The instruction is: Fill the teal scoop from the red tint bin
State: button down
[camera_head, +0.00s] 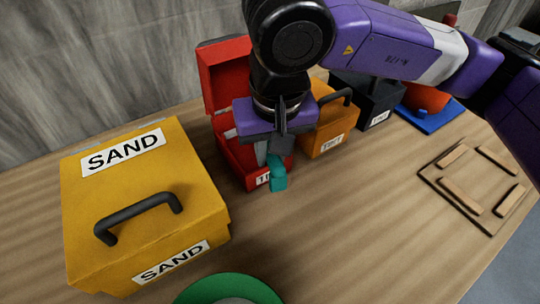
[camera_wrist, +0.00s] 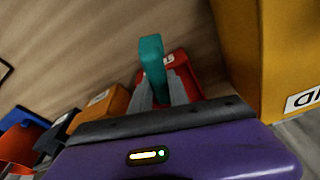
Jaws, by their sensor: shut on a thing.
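The red tint bin (camera_head: 232,160) stands on the table with its red lid (camera_head: 226,75) raised at the back. My gripper (camera_head: 268,158) points down over the bin's front part and is shut on the teal scoop (camera_head: 278,180). The scoop's visible teal part shows in front of the bin's label, partly covering it. In the wrist view the teal scoop (camera_wrist: 152,62) sticks out from between the grey fingers (camera_wrist: 160,92), with the red bin (camera_wrist: 190,75) behind. My gripper hides much of the bin's opening; the scoop's bowl and any tint in it cannot be made out.
A yellow SAND box (camera_head: 145,215) with a dark handle stands at the left. An orange bin (camera_head: 325,125) and a dark bin (camera_head: 372,100) stand close at the right. A green round thing (camera_head: 230,290) is at the front; a wooden frame (camera_head: 478,185) lies right. The middle table is clear.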

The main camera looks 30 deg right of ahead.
jog(key=shift+s+a+f+t+b, duration=0.1)
jog(key=shift+s+t+b, duration=0.95)
jog(key=shift+b, duration=1.15)
jog(key=shift+s+b, duration=0.1)
jog(key=shift+b, duration=0.2)
